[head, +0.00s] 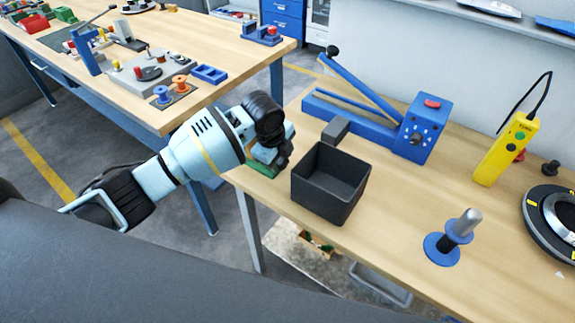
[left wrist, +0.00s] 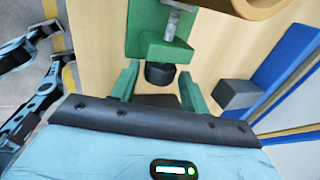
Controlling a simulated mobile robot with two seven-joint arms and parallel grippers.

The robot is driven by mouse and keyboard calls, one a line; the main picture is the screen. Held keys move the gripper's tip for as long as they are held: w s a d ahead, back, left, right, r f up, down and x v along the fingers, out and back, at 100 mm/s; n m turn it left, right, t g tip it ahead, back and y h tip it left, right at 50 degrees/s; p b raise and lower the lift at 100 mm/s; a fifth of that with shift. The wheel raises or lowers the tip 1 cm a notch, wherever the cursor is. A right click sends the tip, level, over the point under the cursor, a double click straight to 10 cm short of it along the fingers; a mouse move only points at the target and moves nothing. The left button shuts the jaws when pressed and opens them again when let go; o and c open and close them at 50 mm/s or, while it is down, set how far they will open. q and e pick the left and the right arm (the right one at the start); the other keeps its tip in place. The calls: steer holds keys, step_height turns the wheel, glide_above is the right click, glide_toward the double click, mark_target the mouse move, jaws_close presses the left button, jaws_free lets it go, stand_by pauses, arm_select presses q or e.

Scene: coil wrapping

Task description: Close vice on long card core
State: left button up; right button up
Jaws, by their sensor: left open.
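The green vice (left wrist: 165,48) with its metal screw shows in the left wrist view, at the table's edge. Its black knob (left wrist: 160,74) faces my left gripper (left wrist: 159,84). The two green fingers are open, one on each side of the knob; I cannot tell whether they touch it. A brown, rounded piece, apparently the card core (left wrist: 245,8), shows partly at the top, beyond the vice. In the head view my left gripper (head: 270,152) is at the table's left edge and hides most of the vice. My right gripper is not in view.
A black open bin (head: 330,190) stands just right of my left gripper, with a grey block (head: 336,130) behind it. A blue lever tool (head: 425,130), a yellow controller (head: 506,150) and a blue-based spindle (head: 442,250) stand on the table. Another cluttered table (head: 235,60) is behind left.

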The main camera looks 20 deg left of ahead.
arm_select(q)
steer(key=shift+s+a+f+t+h, duration=0.15)
steer(key=shift+s+f+t+h, duration=0.15)
steer(key=shift+t, duration=0.6)
steer(key=shift+s+r+t+h, duration=0.1)
steer(key=shift+t+h, duration=0.2)
steer(key=shift+t, duration=0.5)
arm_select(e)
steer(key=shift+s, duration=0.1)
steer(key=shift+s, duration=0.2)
arm_select(q)
steer(key=shift+c, duration=0.2)
steer(key=c, duration=0.5)
steer(key=shift+w+r+g, duration=0.2)
steer(key=shift+w+g, duration=0.15)
steer(key=shift+g, duration=0.55)
steer(key=shift+c, duration=0.2)
steer(key=shift+g+y, duration=0.7)
steer(key=shift+g, duration=0.2)
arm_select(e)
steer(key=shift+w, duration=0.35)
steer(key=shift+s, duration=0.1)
